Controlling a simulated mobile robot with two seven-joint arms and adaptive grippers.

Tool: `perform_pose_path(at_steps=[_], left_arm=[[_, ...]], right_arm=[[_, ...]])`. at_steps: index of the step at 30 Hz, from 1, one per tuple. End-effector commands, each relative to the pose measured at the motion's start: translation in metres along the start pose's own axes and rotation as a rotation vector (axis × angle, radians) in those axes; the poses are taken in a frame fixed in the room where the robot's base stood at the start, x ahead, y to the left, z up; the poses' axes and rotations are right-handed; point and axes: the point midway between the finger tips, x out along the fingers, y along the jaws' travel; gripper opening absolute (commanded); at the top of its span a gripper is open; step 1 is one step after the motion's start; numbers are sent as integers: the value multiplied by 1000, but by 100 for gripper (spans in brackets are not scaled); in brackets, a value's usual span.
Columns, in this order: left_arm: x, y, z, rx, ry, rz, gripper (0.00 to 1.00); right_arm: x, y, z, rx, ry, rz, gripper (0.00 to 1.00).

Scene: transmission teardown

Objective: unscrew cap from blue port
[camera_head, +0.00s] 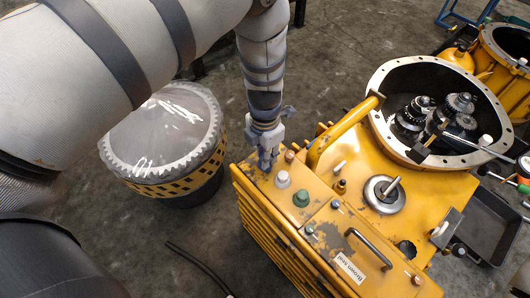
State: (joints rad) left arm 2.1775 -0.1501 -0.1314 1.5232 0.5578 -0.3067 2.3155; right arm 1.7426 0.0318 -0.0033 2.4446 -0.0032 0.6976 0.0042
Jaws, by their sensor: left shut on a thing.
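My left gripper (267,162) points down at the back left corner of the yellow transmission housing (330,180). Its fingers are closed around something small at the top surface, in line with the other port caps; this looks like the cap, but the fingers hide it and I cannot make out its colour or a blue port. A white cap (283,179) stands just right of the fingers, and a green cap (301,198) stands beyond it. My right gripper is not in view.
A yellow tube handle (340,132) rises close to the right of my gripper. A round open bell housing (377,84) with gears is at the right. A large drum (160,135) stands on the floor at left. A black tray (490,225) lies at far right.

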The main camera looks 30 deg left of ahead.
Motion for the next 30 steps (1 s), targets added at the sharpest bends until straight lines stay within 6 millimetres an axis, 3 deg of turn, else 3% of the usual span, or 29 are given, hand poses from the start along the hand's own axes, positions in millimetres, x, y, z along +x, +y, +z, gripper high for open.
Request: perform_pose_path(at_steps=[4,11,15,18,23,24,26,27,30], left_arm=[[3,0,-1,-283,4,1,0],[1,-1,0,-311,1,-1,0],[5,-1,-1,-617,6,2,0],[3,-1,-1,-752,4,0,0],[1,-1,0,-758,2,-1,0],[1,-1,0,-757,2,-1,26],[1,-1,0,-756,2,-1,40],[1,-1,0,-756,2,-1,45],[1,0,0,-755,1,0,45]], right_arm=[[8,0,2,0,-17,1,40],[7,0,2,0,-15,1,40],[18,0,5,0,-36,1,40],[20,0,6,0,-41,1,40],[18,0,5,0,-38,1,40],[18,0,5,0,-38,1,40],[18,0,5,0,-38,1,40],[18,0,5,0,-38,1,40],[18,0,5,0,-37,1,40]])
